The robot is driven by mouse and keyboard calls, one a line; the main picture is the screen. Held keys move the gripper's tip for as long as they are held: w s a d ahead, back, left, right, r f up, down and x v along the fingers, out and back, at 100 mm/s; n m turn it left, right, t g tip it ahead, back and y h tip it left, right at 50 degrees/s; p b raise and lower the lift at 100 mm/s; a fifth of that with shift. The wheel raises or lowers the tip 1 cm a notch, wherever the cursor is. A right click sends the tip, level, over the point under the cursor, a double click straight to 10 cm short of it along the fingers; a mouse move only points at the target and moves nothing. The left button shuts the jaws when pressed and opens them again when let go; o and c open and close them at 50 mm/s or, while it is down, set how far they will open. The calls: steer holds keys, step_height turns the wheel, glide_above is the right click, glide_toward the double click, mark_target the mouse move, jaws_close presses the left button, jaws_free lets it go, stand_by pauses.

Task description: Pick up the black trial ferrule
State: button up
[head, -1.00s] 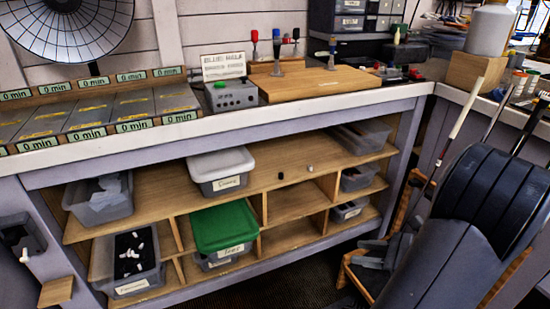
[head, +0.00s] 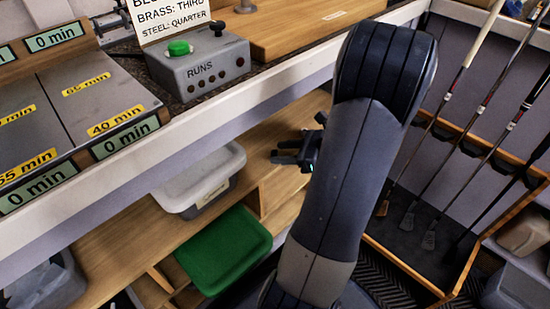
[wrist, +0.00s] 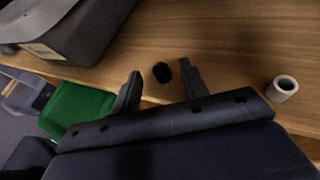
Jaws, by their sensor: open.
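The black ferrule (wrist: 161,73) is a small dark cylinder on the wooden shelf in the wrist view. My gripper (wrist: 160,76) is open and empty, with one finger on each side of the ferrule near the fingertips. The ferrule is nearer the right finger, and I cannot tell whether they touch. In the head view my gripper (head: 292,156) is at the shelf opening under the bench, partly behind my arm. The ferrule cannot be made out there.
A grey bin with a white lid (head: 203,180) stands on the shelf at left, with a green lid (head: 224,250) below. The bench edge (head: 250,97) overhangs the shelf. Golf clubs (head: 455,130) stand in a rack at right.

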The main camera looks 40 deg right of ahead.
steer(key=shift+w+a+f, duration=0.2)
steer(key=shift+w+a, duration=0.1)
steer(key=shift+w, duration=0.3)
steer(key=shift+c, duration=0.4)
jaws_close()
